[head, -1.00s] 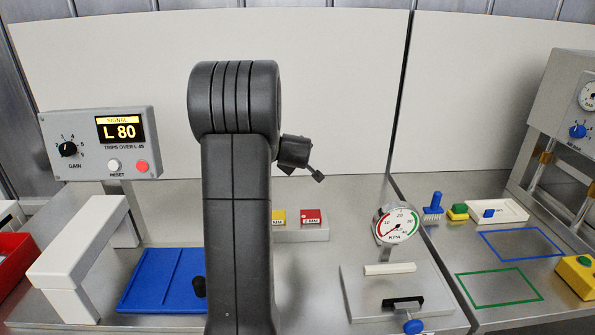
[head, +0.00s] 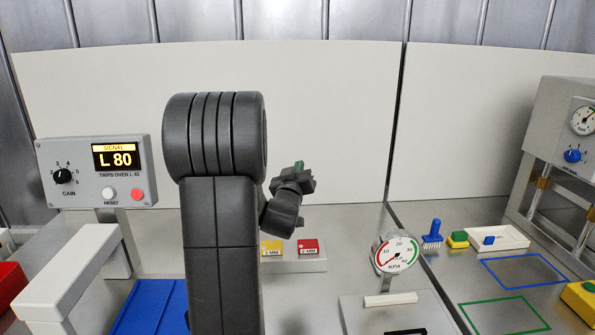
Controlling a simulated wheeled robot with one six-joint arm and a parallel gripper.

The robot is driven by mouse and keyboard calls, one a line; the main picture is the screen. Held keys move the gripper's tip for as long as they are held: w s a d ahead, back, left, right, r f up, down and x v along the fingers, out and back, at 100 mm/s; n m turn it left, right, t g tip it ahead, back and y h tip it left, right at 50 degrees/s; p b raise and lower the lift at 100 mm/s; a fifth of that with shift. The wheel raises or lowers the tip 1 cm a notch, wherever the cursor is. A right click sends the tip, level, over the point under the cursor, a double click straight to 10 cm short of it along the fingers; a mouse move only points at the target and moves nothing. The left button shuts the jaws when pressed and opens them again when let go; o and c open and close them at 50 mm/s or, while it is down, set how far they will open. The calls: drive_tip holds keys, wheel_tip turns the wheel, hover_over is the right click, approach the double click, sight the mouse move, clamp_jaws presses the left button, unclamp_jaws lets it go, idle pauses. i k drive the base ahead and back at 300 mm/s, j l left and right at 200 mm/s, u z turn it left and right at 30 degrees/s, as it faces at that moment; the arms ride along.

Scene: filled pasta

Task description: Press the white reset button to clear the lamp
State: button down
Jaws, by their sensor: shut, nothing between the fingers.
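The white reset button (head: 109,193) is on the front of a grey panel box (head: 50,151) at the left of the head view, above the label RESET. A round red lamp (head: 136,194) is just to its right and looks bright. The box's display (head: 115,159) reads SIGNAL, L 80, with TRIPS OVER L 45 printed below. My gripper (head: 301,168) is at the end of my raised arm, right of the arm's column and well away from the box. It is small in view and partly hidden by my wrist. It is shut and empty.
A white bridge-shaped stand (head: 65,262) and a blue tray (head: 153,312) stand below the box. My arm hides part of the bench. Yellow and red blocks (head: 308,248), a KPA gauge (head: 396,254) and a blue brush (head: 432,235) are to the right. The back wall is bare.

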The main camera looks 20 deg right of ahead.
sight(108, 192)
drive_tip(key=k+l+u, duration=0.1)
drive_tip(key=u, duration=0.8)
drive_tip(key=k+l+u, duration=0.1)
drive_tip(key=u, duration=0.4)
drive_tip(key=k+l+u, duration=0.1)
drive_tip(key=l+u, duration=0.15)
drive_tip(key=u, duration=0.25)
